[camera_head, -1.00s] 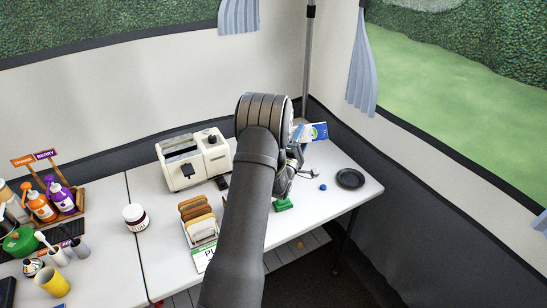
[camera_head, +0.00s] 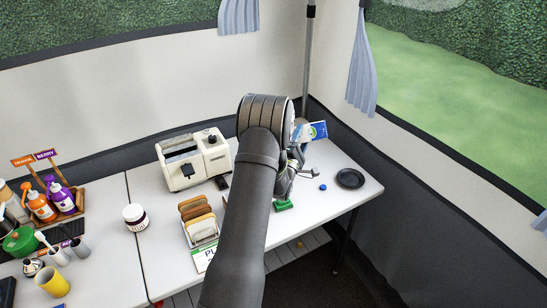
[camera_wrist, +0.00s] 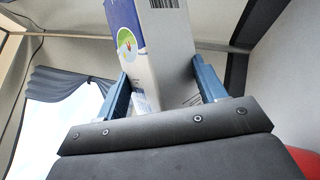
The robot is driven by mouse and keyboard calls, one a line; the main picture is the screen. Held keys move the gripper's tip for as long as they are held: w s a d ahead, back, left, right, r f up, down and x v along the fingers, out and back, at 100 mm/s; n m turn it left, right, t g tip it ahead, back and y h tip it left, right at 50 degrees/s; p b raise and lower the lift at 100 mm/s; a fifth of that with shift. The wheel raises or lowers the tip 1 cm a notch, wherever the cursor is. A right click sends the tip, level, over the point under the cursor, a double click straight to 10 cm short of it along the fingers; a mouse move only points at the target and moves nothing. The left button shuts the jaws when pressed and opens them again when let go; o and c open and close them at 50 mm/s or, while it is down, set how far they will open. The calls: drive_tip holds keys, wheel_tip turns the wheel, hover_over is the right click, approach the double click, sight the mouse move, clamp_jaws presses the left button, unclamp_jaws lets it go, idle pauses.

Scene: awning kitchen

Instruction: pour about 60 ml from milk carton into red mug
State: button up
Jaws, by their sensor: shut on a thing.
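The milk carton (camera_head: 318,130), blue and white, shows beyond my arm above the right part of the table. It lies strongly tilted, with its long side near level. In the wrist view the carton (camera_wrist: 170,48) stands between the two blue fingers of my gripper (camera_wrist: 163,88), which are shut on its sides. In the head view my gripper is mostly hidden by my own arm. No red mug can be made out in the head view; my arm covers that part of the table. A red patch (camera_wrist: 306,160) shows at the lower right of the wrist view; I cannot tell what it is.
A toaster (camera_head: 193,160) stands left of my arm, with a bread rack (camera_head: 200,222) in front. A black round dish (camera_head: 350,178), a small blue piece (camera_head: 322,187) and a green item (camera_head: 283,205) lie on the right. A jar (camera_head: 135,216) stands at left.

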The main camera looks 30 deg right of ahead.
drive_tip(key=shift+d+f+m+g, duration=0.15)
drive_tip(key=shift+m+g, duration=0.25)
drive_tip(key=shift+m, duration=0.5)
drive_tip(key=f+m+g, duration=0.1)
drive_tip(key=m, duration=0.2)
drive_tip(key=shift+s+d+f+m+g, duration=0.2)
drive_tip(key=shift+f+m+g, duration=0.1)
drive_tip(key=shift+f+g, duration=0.1)
drive_tip(key=shift+w+a+f+m+g, duration=0.1)
drive_tip(key=shift+f+m+g, duration=0.3)
drive_tip(key=shift+m, duration=0.5)
drive_tip(key=shift+f+m, duration=0.3)
drive_tip(key=shift+m, duration=0.1)
drive_tip(key=shift+s+d+f, duration=0.1)
drive_tip(key=shift+s+d, duration=0.1)
